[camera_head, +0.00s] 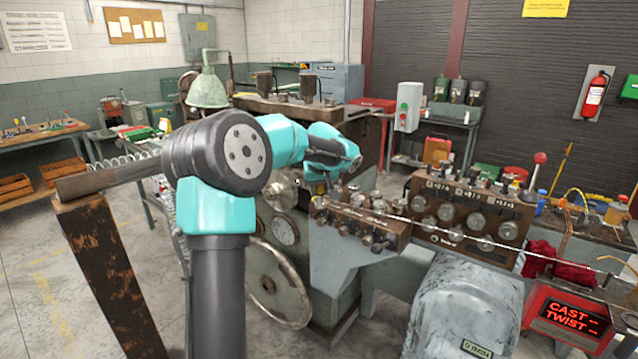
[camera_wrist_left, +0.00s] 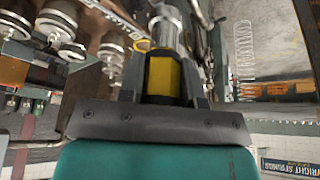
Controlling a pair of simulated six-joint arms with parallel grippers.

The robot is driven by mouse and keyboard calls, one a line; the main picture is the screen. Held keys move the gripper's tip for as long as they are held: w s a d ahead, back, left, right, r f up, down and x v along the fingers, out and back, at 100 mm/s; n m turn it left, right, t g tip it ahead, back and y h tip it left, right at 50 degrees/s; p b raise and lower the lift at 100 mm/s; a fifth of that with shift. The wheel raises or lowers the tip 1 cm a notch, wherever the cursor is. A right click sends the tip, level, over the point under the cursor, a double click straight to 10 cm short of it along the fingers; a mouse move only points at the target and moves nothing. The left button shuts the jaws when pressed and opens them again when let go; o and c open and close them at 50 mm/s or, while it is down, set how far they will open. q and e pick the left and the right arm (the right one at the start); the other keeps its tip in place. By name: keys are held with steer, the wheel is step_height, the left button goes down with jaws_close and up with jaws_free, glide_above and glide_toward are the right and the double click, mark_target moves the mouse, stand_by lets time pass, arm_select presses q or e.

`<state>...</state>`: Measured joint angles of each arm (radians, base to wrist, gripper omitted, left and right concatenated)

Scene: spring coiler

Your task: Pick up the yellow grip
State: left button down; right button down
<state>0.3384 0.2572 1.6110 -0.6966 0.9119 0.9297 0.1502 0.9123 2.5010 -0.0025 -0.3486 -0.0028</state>
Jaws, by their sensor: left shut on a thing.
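The yellow grip (camera_wrist_left: 160,76) shows in the left wrist view between the two dark fingers of my left gripper (camera_wrist_left: 160,88), which is shut on it. A silvery cylindrical part (camera_wrist_left: 166,25) lies just beyond the grip. In the head view my left arm reaches over to the spring coiler, and the left gripper (camera_head: 326,178) is at the machine's front, left of the row of rollers. The grip is too small and covered to make out clearly there. My right gripper is not in view.
The roller block (camera_head: 360,220) of the coiler is close to the right of the left gripper. A large handwheel (camera_head: 278,282) is below. A knob panel (camera_head: 465,213) and a red CAST/TWIST display (camera_head: 572,316) stand further right.

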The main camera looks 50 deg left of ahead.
mark_target(320, 196)
arm_select(q)
steer(key=shift+s+d+r, duration=0.15)
steer(key=shift+s+d, duration=0.85)
steer(key=shift+d, duration=0.1)
steer(key=shift+d, duration=0.1)
